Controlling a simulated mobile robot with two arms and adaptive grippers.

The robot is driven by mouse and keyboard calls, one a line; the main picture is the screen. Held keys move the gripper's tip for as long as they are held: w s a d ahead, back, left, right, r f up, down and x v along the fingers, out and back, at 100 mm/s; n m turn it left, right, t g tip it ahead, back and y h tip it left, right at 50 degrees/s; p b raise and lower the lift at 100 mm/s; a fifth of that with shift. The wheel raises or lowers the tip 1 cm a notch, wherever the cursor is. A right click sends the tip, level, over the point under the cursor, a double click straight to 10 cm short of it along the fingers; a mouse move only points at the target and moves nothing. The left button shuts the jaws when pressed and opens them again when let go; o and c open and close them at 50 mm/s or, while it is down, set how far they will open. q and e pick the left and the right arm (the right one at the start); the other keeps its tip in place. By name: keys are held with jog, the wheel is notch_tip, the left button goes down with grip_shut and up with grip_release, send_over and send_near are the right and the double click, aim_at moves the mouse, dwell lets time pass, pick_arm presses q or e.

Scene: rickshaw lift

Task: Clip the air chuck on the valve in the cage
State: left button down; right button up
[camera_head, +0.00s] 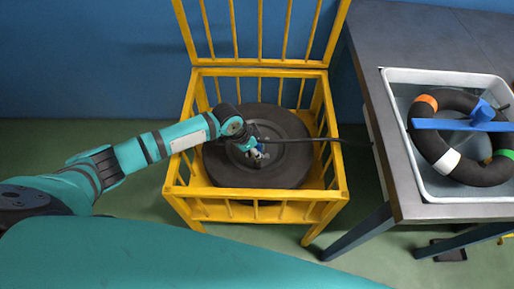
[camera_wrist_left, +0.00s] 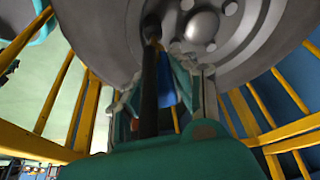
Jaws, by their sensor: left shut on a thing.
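A dark wheel (camera_head: 285,120) lies in the yellow cage (camera_head: 255,209), whose barred lid stands open at the back. My left gripper (camera_head: 257,157) is inside the cage over the wheel's middle. It is shut on the air chuck, a small blue piece (camera_head: 261,148) with a black hose (camera_head: 315,139) running off to the right. In the left wrist view the blue chuck (camera_wrist_left: 165,82) sits between the fingers (camera_wrist_left: 164,95), close to the grey wheel hub (camera_wrist_left: 235,35). The hose (camera_wrist_left: 149,95) crosses in front. I cannot make out the valve or whether the chuck touches it. My right gripper is not in view.
The cage's bars and top rim surround my left gripper. A grey table (camera_head: 370,60) stands right of the cage, with a pale tray (camera_head: 396,78) holding a black ring (camera_head: 428,140) with coloured bands and a blue tool (camera_head: 440,124). Green floor lies around.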

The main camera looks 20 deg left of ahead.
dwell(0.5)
pick_arm(q)
jog(key=shift+p, duration=0.3)
jog(key=shift+f, duration=0.35)
dwell(0.7)
jog(key=shift+f+b, duration=0.6)
jog(key=shift+f, duration=0.2)
dwell(0.8)
jog(key=shift+r, duration=0.25)
jog(key=shift+r+p, duration=1.15)
jog(key=shift+p, duration=0.2)
jog(key=shift+f, duration=0.25)
jog(key=shift+p, duration=0.3)
